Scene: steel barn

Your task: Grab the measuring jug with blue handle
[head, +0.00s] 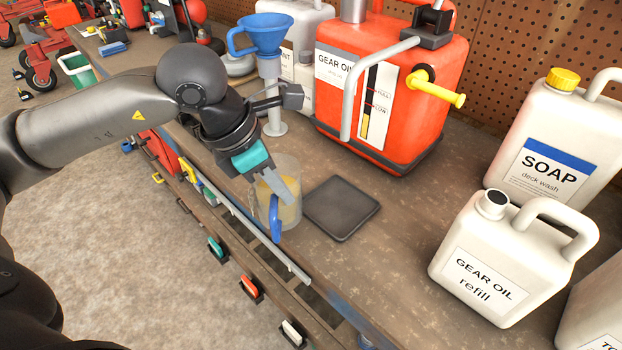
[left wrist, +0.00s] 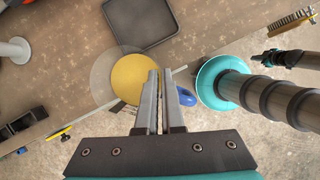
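The measuring jug (head: 291,215) is clear with yellow contents and stands upright near the bench's front edge. Its blue handle (head: 275,218) faces the front edge. In the left wrist view the jug (left wrist: 132,80) shows from above, its handle (left wrist: 187,125) to the lower right, partly hidden by a finger. My left gripper (head: 280,188) is at the jug, its grey fingers reaching down in front of it by the handle. In the left wrist view its fingers (left wrist: 160,95) have a narrow gap, with nothing clearly held between them.
A dark square mat (head: 341,208) lies right of the jug. A blue funnel (head: 263,35) on a stand and a red gear oil can (head: 420,90) stand behind. White soap (head: 550,140) and gear oil (head: 490,265) containers stand at right. Bench between is clear.

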